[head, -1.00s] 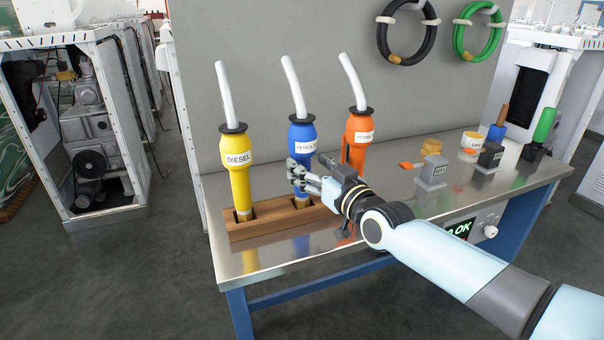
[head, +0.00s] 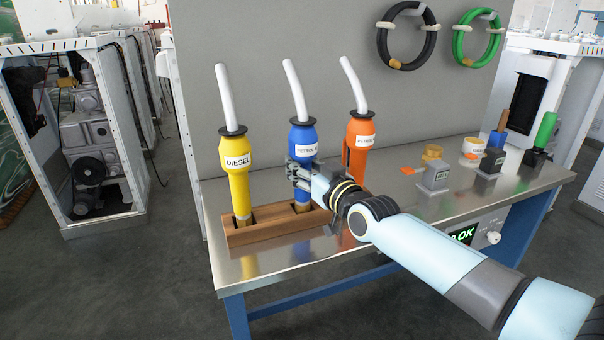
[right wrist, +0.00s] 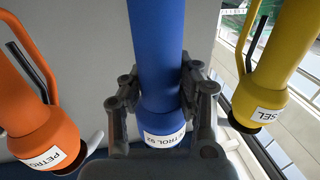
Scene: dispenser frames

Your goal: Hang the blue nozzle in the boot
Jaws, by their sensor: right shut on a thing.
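The blue nozzle (head: 303,139), labelled as petrol and topped by a black collar and a white hose, stands upright in the wooden block (head: 250,235) on the steel bench. Its lower tip is at the block's middle slot. My right gripper (head: 297,173) reaches in from the right and is shut on the blue nozzle's body below the label. In the right wrist view the fingers (right wrist: 157,88) lie on both sides of the blue nozzle (right wrist: 157,45). I cannot identify a separate boot. My left gripper is out of view.
The yellow diesel nozzle (head: 237,175) stands left of the blue one, and the orange nozzle (head: 359,140) stands close on its right. Small meters (head: 436,176) and coloured-handled tools (head: 545,130) sit further right. Coiled hoses (head: 381,45) hang on the back panel.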

